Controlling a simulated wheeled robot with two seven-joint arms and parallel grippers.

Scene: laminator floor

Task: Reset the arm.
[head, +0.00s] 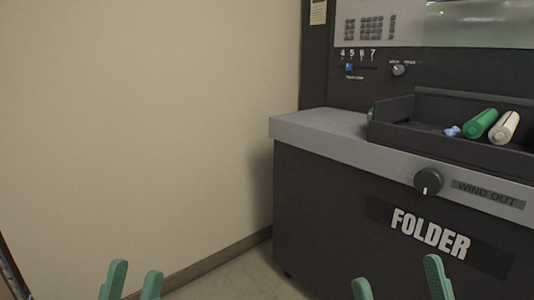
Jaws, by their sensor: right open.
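My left gripper (135,268) shows at the bottom left, in front of the bare wall and floor. Its two green fingertips stand a little apart, with nothing seen between them. My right gripper (398,274) shows at the bottom, in front of the dark machine front. Its green fingers are spread wider and nothing is between the tips. The rest of both grippers and both arms is below the picture's edge.
The dark folder machine (335,215) fills the right side, with a grey ledge (318,131) and a black knob (428,181). A black tray (440,146) on it holds a green roll (480,123) and a cream roll (505,127). A beige wall (140,120) stands at left.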

